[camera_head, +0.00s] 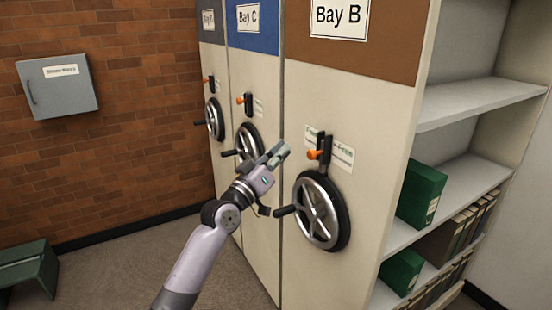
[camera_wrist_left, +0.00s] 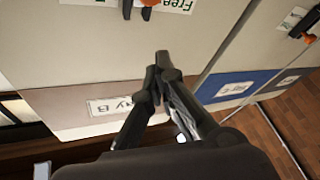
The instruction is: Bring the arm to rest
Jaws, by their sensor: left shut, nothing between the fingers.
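My left arm reaches in from the bottom of the head view, and its gripper (camera_head: 280,152) is in front of the cabinet fronts, to the left of the Bay B handwheel (camera_head: 318,211). The gripper is shut and empty. In the left wrist view the two dark fingers (camera_wrist_left: 162,62) meet at their tips, with the Bay B front behind them. The orange-handled lever (camera_head: 319,152) of Bay B is above its wheel, just right of the gripper. It also shows at the top of the left wrist view (camera_wrist_left: 143,5). My right gripper is not in view.
Bay C's handwheel (camera_head: 248,142) is left of the gripper. Open shelves (camera_head: 465,190) with green boxes (camera_head: 421,193) are at the right. A grey wall box (camera_head: 57,85) hangs on the brick wall. A green object (camera_head: 28,270) stands lower left. The floor (camera_head: 120,268) between is clear.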

